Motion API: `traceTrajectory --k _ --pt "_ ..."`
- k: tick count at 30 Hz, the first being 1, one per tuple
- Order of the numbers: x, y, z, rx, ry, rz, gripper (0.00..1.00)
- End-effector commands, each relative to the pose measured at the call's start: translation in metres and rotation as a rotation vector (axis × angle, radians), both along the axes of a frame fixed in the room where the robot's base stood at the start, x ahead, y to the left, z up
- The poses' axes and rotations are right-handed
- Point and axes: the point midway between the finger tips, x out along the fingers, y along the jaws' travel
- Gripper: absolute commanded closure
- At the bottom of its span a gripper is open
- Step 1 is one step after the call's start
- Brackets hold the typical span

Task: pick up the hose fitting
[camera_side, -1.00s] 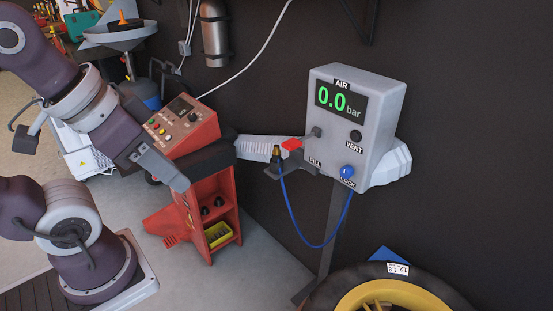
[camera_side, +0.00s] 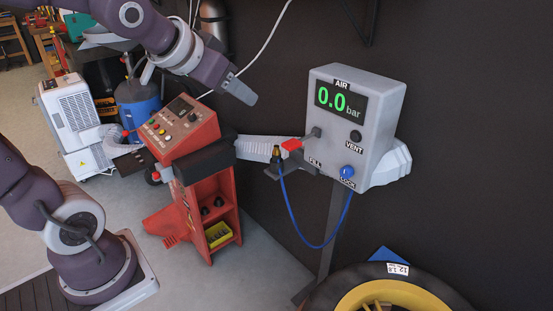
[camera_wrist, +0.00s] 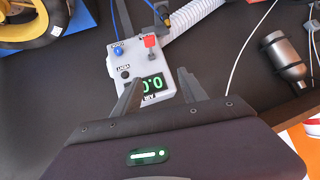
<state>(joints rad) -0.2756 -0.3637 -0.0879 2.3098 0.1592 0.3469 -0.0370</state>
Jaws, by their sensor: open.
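The hose fitting (camera_side: 277,153), a small dark and brass-coloured piece, sits upright in a bracket left of the grey air box (camera_side: 335,140). A blue hose (camera_side: 297,228) hangs from it in a loop to the box. In the wrist view the fitting (camera_wrist: 162,10) shows small at the top edge, partly cut off. My gripper (camera_side: 243,93) is open and empty, up and to the left of the fitting and clearly apart from it. In the wrist view my gripper (camera_wrist: 159,77) has its two fingers spread in front of the air box.
The air box reads 0.0 bar and has a red lever (camera_side: 291,144) close to the fitting, plus a blue knob (camera_side: 347,172). A white corrugated duct (camera_side: 255,148) runs behind. A red machine (camera_side: 196,180) stands left, and a yellow-rimmed wheel (camera_side: 395,297) lies below.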

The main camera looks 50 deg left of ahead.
Motion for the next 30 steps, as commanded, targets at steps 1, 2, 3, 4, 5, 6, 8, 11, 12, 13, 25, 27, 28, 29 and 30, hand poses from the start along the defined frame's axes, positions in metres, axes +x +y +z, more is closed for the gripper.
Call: traceTrajectory --k 1,2,3,4,5,6,8,11,12,13,25,27,28,29,30 --pt "0.024 0.016 -0.005 0.018 -0.041 0.01 0.5" --pt "0.039 0.024 -0.006 0.031 -0.078 0.01 0.5" --pt "0.059 0.037 -0.008 0.045 -0.132 0.007 0.5" --pt "0.074 0.046 -0.01 0.054 -0.176 0.002 0.5" --pt "0.088 0.055 -0.012 0.058 -0.222 -0.005 0.5" --pt "0.105 0.067 -0.014 0.059 -0.287 -0.015 0.5" --pt "0.124 0.083 -0.017 0.048 -0.388 -0.031 0.5" --pt "0.142 0.107 -0.017 0.011 -0.562 -0.046 0.5" --pt "0.145 0.116 -0.016 -0.01 -0.634 -0.049 0.5" --pt "0.145 0.123 -0.015 -0.028 -0.691 -0.047 0.5" --pt "0.144 0.122 -0.229 -0.035 -0.731 -0.055 0.5" --pt "0.145 0.122 -0.263 -0.03 -0.734 -0.057 0.5" --pt "0.145 0.122 -0.273 -0.029 -0.736 -0.058 0.5" --pt "0.145 0.122 -0.283 -0.029 -0.737 -0.058 0.5" --pt "0.145 0.122 -0.293 -0.028 -0.738 -0.058 0.5"
